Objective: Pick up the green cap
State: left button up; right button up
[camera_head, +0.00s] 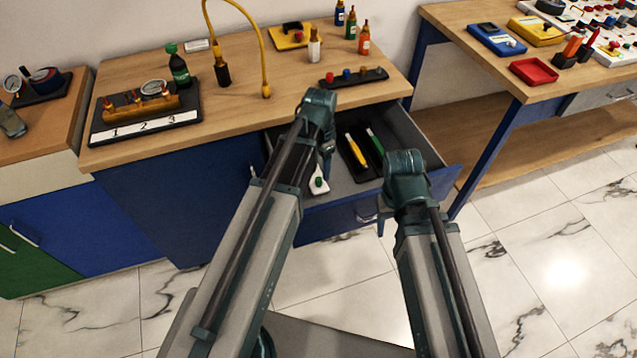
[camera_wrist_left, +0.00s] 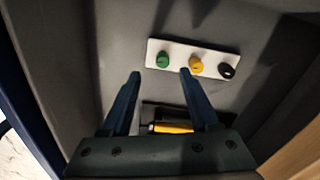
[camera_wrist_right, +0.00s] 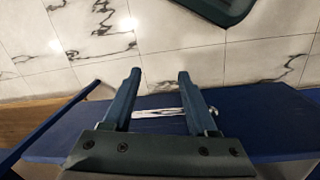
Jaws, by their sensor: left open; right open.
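The green cap (camera_wrist_left: 163,60) sits at one end of a white strip (camera_wrist_left: 208,49) in the open drawer, beside a yellow cap (camera_wrist_left: 196,66) and a black cap (camera_wrist_left: 227,71). In the head view the green cap (camera_head: 319,182) shows near the drawer front, with the other caps hidden by my left arm. My left gripper (camera_wrist_left: 160,73) is open and empty above the drawer, its fingertips apart on either side just below the green cap in the picture. My right gripper (camera_wrist_right: 160,72) is open and empty outside the drawer front.
The drawer (camera_head: 436,168) also holds a dark tray with a yellow pen (camera_head: 356,150) and a green pen (camera_head: 375,142). The drawer handle (camera_wrist_right: 172,112) lies near my right gripper. The bench top (camera_head: 240,125) carries bottles, a gauge block (camera_head: 140,108) and a yellow hose (camera_head: 262,45).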

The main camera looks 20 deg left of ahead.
aim_at(319, 179)
pick_arm(q)
jog(key=f+b, duration=0.4)
jog(key=f, duration=0.1)
jog(key=shift+w+a, duration=0.1)
jog(key=shift+a, duration=0.1)
jog(key=shift+r, duration=0.1)
grip_shut()
